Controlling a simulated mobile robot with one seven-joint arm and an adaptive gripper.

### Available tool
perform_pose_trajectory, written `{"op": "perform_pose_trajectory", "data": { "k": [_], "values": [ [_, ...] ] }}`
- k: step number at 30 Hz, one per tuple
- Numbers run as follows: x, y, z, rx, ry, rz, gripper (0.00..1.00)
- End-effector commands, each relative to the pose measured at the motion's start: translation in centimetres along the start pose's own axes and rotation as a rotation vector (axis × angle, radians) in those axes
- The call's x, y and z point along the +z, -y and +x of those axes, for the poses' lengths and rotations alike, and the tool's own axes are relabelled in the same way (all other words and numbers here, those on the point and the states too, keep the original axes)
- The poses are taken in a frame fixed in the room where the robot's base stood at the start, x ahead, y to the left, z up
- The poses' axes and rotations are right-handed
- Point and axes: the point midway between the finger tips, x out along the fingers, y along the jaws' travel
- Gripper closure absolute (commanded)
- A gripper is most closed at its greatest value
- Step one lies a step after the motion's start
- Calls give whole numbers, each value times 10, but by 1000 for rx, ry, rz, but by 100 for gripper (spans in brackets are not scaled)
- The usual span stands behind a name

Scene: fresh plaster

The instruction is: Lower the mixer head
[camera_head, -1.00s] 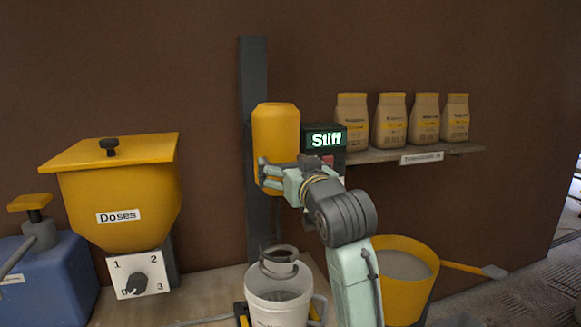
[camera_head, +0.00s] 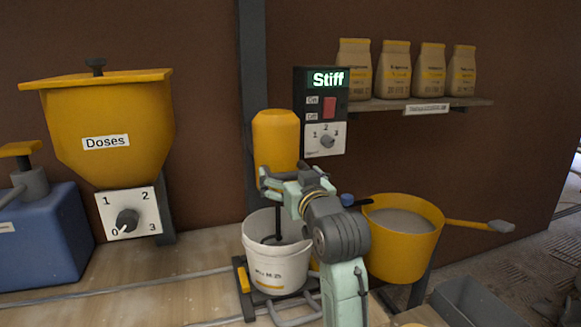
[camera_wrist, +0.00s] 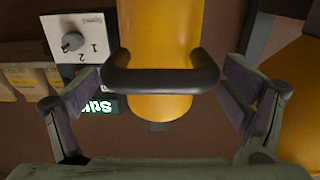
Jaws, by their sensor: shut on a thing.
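The yellow mixer head (camera_head: 275,138) is on a dark vertical column (camera_head: 252,60), with its shaft reaching down into a white bucket (camera_head: 276,268). My gripper (camera_head: 283,184) is at the lower front of the head. In the wrist view, the head (camera_wrist: 160,35) carries a dark curved handle (camera_wrist: 160,80) between the fingers of my gripper (camera_wrist: 160,95). My gripper is shut on the handle, with a finger at each side. The stirring end is hidden inside the bucket.
A control box (camera_head: 320,110) reading "Stiff" is right of the head. A yellow hopper (camera_head: 110,130) stands left, a yellow tub (camera_head: 403,250) right. Paper bags (camera_head: 396,70) line a shelf (camera_head: 440,102).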

Motion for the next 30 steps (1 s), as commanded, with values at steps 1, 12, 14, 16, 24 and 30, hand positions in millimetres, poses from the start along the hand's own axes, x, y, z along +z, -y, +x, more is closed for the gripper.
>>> {"op": "perform_pose_trajectory", "data": {
  "k": [1, 12, 14, 16, 24, 30],
  "values": [
    [8, 1, 0, -2, 2, 5, 57],
    [14, 1, 0, -3, 6, 5, 57],
    [14, 1, 0, -3, 7, 5, 57],
    [14, 1, 1, -3, 7, 5, 6],
    [12, 0, 0, -2, 1, 3, 0],
    [11, 0, -3, 0, -1, 2, 0]
  ]
}}
